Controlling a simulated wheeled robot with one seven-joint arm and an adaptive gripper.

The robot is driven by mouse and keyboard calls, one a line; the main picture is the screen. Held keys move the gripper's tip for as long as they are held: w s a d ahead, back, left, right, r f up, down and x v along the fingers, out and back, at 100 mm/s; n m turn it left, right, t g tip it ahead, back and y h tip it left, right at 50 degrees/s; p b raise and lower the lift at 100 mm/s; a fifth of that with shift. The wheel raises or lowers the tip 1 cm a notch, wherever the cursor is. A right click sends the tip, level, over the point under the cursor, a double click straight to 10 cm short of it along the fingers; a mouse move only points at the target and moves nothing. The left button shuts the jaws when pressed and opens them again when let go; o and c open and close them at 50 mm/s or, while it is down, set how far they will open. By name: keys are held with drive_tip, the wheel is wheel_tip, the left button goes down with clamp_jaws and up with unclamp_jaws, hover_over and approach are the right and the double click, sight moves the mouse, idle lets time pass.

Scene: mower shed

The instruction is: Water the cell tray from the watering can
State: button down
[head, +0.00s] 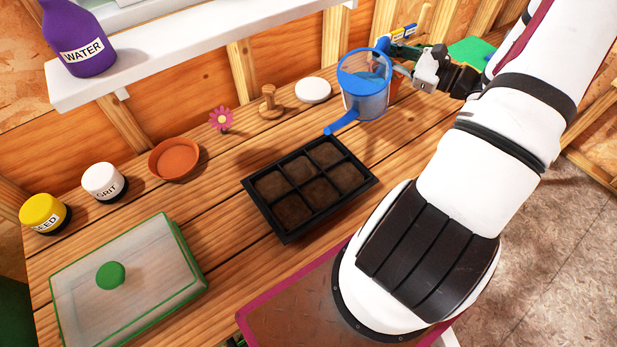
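The cell tray (283,235) is black with several soil-filled cells and lies flat on the wooden bench. The watering can (363,98) is clear with blue trim and shows blue liquid inside. Its blue spout (341,123) points down and left toward the tray's far right corner. My gripper (408,73) is at the can's right side, around its handle. The fingers look closed on the handle, which they partly hide. The can appears near upright; I cannot tell whether it touches the bench. No water stream shows.
A purple WATER bottle (80,42) stands on the white shelf (150,62). A terracotta saucer (174,160), GRIT jar (103,182), SEED jar (45,214), pink flower (221,118), wooden tamper (269,104) and white disc (313,90) sit behind the tray. A clear lid (150,262) lies left.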

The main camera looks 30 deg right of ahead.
drive_tip(key=shift+s+a+f+n+b, duration=0.15)
drive_tip(key=shift+s+a+n+b, duration=0.05)
drive_tip(key=shift+a+n+b, duration=0.35)
idle(0.8)
